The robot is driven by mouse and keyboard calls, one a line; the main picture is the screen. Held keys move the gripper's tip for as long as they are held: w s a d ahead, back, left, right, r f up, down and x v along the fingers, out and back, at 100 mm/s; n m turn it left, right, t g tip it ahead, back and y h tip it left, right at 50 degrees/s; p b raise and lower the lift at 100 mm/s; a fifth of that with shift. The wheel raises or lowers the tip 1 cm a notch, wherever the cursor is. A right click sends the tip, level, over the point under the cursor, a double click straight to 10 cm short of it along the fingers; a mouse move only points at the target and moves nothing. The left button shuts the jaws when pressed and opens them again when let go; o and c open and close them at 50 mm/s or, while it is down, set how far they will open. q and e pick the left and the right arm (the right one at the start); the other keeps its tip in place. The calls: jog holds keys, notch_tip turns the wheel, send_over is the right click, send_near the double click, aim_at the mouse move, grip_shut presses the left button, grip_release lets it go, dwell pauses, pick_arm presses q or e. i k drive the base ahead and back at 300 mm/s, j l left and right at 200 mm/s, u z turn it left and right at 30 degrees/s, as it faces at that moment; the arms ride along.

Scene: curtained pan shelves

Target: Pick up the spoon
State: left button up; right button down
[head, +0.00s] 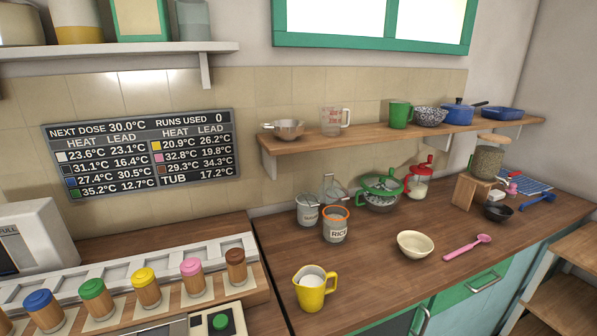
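A pink spoon (467,248) lies flat on the wooden counter, its round bowl end pointing to the back right. It is to the right of a cream bowl (415,244) and apart from it. A blue spoon-like utensil (537,202) lies farther back at the right end of the counter. Neither of my grippers shows in the head view.
A yellow jug (314,288) stands at the counter's front left. A rice jar (336,226), a green colander (380,192) and a red-lidded jar (420,182) stand behind the bowl. A small black bowl (498,212) is at the right. Counter around the pink spoon is clear.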

aim_at(483, 238)
jog(key=z, duration=1.3)
